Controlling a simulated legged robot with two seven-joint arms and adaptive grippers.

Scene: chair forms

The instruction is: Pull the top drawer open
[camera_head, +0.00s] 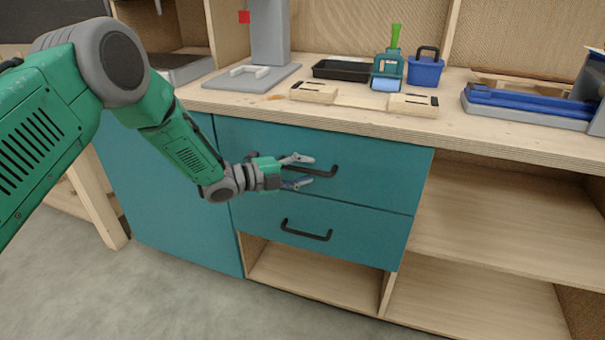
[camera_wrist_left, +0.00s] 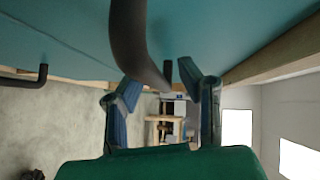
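The top drawer (camera_head: 370,165) has a teal front and looks shut, flush with the cabinet. Its black bar handle (camera_head: 322,172) is at the left gripper's fingers. My left gripper (camera_head: 300,171) is open, with one finger above the other at the handle's left part. In the left wrist view the dark handle (camera_wrist_left: 135,45) looms large just beyond and between the open fingers of the left gripper (camera_wrist_left: 158,92). I cannot tell whether the fingers touch it. My right gripper is not in view.
The lower drawer (camera_head: 345,232) with its black handle (camera_head: 306,230) is shut below. The wooden worktop (camera_head: 350,117) above holds a black tray (camera_head: 342,70), a blue caddy (camera_head: 425,70) and two wooden blocks. Open shelves lie to the right.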

